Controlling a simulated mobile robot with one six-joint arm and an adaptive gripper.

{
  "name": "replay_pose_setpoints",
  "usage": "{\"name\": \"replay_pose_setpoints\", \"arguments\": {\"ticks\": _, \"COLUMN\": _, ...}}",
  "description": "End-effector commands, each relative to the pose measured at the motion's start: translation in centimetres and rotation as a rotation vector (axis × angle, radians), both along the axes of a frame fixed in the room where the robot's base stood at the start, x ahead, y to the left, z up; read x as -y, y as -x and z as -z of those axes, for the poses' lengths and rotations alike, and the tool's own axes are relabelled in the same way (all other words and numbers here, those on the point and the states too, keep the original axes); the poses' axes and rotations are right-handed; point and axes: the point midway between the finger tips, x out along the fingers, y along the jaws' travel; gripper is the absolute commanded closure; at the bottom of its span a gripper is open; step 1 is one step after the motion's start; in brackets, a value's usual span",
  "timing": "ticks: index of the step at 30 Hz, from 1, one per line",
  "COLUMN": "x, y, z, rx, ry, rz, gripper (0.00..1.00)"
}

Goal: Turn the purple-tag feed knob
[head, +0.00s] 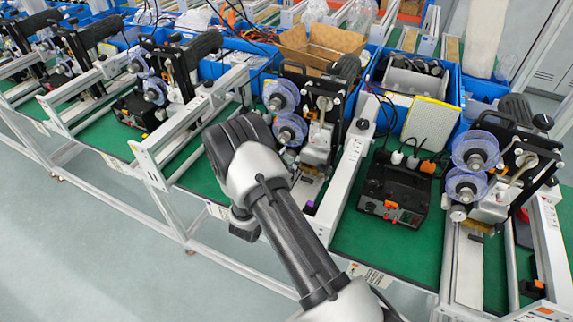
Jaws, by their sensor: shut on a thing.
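A small purple tag (310,208) shows on the frame of the middle coder machine (318,120), just right of my arm. The feed knob that goes with it cannot be made out; my arm covers the machine's lower left part. My arm (285,225) reaches from the bottom edge up to the left, over the front of the bench. Its bent end and a dark wrist part (243,222) hang in front of the bench edge. My gripper's fingers do not show; they are hidden behind the arm or too dark to pick out.
A similar coder (505,150) stands at right, and others (185,65) stand at left. A black control box (395,188) with cables sits on the green bench top (385,250). Blue bins (480,88) and an open cardboard box (318,42) line the back. The floor at left is clear.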

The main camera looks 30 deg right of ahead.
Motion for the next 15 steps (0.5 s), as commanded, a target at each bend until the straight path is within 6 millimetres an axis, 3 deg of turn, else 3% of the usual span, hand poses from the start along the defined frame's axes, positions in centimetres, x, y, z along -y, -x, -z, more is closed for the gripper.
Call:
{"name": "replay_pose_setpoints", "arguments": {"ticks": 12, "x": 0.01, "y": -0.01, "z": -0.07, "rx": 0.007, "ry": -0.004, "rz": 0.000, "gripper": 0.89}}
{"name": "replay_pose_setpoints", "arguments": {"ticks": 13, "x": 0.01, "y": -0.02, "z": -0.07, "rx": 0.006, "ry": -0.004, "rz": 0.000, "gripper": 0.64}}
{"name": "replay_pose_setpoints", "arguments": {"ticks": 15, "x": 0.01, "y": -0.02, "z": -0.07, "rx": 0.006, "ry": -0.004, "rz": 0.000, "gripper": 0.59}}
